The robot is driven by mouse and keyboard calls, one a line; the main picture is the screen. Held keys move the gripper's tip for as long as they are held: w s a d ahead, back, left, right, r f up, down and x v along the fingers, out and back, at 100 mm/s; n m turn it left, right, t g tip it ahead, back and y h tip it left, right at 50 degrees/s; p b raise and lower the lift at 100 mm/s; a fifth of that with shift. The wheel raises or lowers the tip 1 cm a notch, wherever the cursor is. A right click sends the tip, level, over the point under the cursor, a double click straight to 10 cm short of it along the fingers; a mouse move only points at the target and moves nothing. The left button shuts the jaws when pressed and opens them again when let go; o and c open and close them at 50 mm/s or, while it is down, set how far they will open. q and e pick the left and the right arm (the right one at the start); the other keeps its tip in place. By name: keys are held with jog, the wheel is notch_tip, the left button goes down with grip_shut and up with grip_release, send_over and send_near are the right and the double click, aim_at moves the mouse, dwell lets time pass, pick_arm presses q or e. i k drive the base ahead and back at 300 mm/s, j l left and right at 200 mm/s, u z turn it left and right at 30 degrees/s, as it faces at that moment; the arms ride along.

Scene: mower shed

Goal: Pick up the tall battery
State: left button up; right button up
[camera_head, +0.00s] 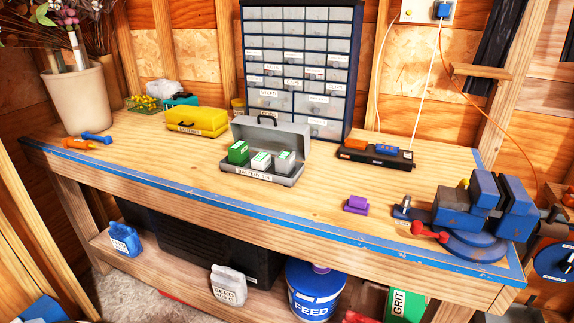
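An open grey case (288,178) with a label on its front stands mid-bench, its lid tipped up at the back. In it sit a green block (238,152), a white block with green (261,161) and a grey-white block (285,162), which look like batteries. The green one is at the left. A small purple block (356,204) sits alone on the bench right of the case. A black charger strip (375,156) at the back right bears an orange piece and a blue piece. I cannot tell which piece is the tall battery. Neither gripper is in view.
The wooden bench (200,177) has a blue front edge. A blue vise (480,215) stands at its right end. A closed yellow case (197,121), a drawer cabinet (303,70) and a plant pot (80,98) stand along the back. The bench front is mostly clear.

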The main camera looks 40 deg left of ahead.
aim_at(285, 160)
jog(key=k+u, duration=0.1)
jog(key=u, duration=1.35)
